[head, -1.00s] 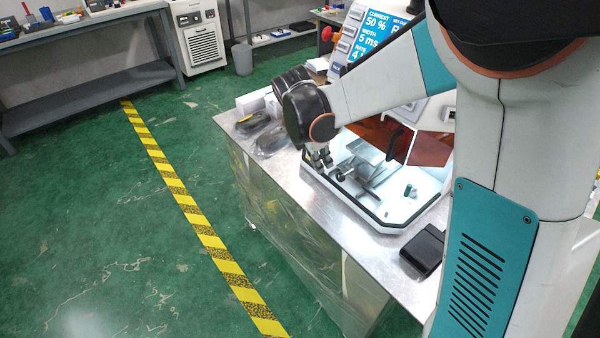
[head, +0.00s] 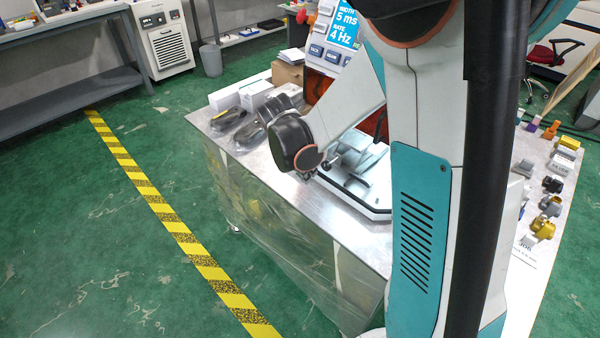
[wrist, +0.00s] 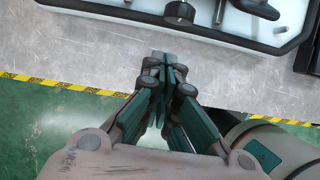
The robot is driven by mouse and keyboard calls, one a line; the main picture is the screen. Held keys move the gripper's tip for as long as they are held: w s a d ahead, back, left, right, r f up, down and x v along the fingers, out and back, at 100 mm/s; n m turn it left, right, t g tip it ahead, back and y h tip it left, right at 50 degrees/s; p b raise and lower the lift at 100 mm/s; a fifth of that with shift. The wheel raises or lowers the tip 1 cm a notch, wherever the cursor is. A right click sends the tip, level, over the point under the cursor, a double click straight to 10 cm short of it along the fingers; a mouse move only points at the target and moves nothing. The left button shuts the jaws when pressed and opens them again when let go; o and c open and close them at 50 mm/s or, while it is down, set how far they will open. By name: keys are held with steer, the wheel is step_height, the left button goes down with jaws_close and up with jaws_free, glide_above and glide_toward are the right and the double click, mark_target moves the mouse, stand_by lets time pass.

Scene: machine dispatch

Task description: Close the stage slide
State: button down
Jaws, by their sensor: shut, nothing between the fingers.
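The machine's white base (head: 352,186) with a black rim stands on the metal bench. A grey metal stage assembly (head: 352,150) sits in it, partly hidden by my arm; I cannot tell how far its slide is out. In the wrist view the base (wrist: 130,17) crosses the top, with a dark round knob (wrist: 179,12) at its edge and a dark handle (wrist: 258,8) to the right. My gripper (wrist: 163,60) is shut and empty, over the bench top, short of the base's black rim and apart from the knob. In the head view my wrist mostly hides its fingers.
The bench top (head: 255,165) is bare along its front. Dark packaged items (head: 250,132) and white boxes (head: 255,92) lie at its left. A black box (wrist: 308,48) is at the right in the wrist view. A side table (head: 540,190) with several small parts stands at the right.

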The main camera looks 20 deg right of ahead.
steer(key=shift+w+d+r+b, duration=0.1)
steer(key=shift+w+d+b, duration=0.1)
steer(key=shift+d, duration=0.5)
steer(key=shift+w+d+b, duration=0.1)
steer(key=shift+w+d, duration=0.05)
steer(key=shift+d, duration=0.55)
steer(key=d, duration=0.1)
steer(key=w+d, duration=0.1)
steer(key=d, duration=0.2)
steer(key=shift+w+d, duration=0.2)
steer(key=shift+w, duration=0.15)
